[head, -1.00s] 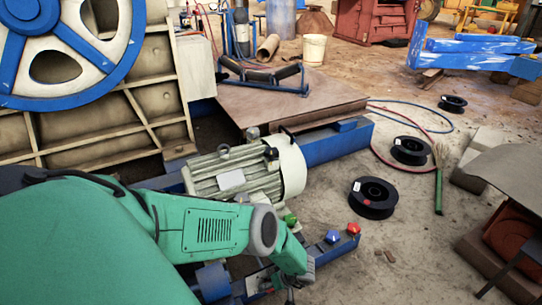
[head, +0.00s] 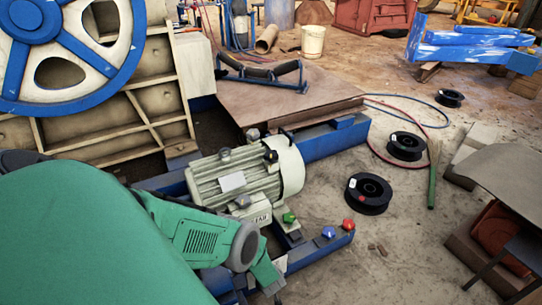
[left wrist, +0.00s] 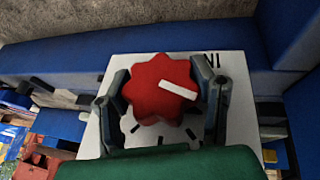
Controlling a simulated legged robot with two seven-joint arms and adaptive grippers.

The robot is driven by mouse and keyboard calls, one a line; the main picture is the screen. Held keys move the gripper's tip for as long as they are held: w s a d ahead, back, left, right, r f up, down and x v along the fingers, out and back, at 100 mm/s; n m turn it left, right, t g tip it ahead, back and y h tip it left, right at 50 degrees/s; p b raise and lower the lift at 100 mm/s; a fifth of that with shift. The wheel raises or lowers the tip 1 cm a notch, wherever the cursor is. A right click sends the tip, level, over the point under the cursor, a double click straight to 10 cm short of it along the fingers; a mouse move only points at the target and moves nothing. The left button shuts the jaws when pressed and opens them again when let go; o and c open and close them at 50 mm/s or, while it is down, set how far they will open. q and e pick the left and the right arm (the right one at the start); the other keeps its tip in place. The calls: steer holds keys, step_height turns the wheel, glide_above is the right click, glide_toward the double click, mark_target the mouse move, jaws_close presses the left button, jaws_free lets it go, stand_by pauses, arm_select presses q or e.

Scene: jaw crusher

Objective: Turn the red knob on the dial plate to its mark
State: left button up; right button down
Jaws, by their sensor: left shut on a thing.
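In the left wrist view a red lobed knob (left wrist: 150,80) sits on a white dial plate (left wrist: 240,105) with dark tick marks and dark lettering at its upper right. The knob's white pointer line points right and slightly down. My left gripper (left wrist: 162,90) has one dark finger on each side of the knob and is shut on it. In the head view my left gripper (head: 272,286) is low near the bottom edge, beside the blue frame. The dial knob is not clear there. My right gripper is in neither view.
Green (head: 289,217), blue (head: 328,232) and red (head: 348,224) small pieces sit on the blue frame (head: 318,250). A grey-green motor (head: 240,180) stands behind the arm. Black spools (head: 368,193) lie on open floor to the right.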

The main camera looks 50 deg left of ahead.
arm_select(q)
steer(key=shift+w+a, duration=0.1)
stand_by(0.3)
steer(key=o, duration=1.2)
steer(key=shift+d+r, duration=0.45)
steer(key=shift+r, duration=0.1)
steer(key=shift+s+d+r, duration=0.1)
steer(key=shift+s+r, duration=0.35)
steer(key=shift+r, duration=0.25)
steer(key=v, duration=0.9)
steer(key=shift+s, duration=0.15)
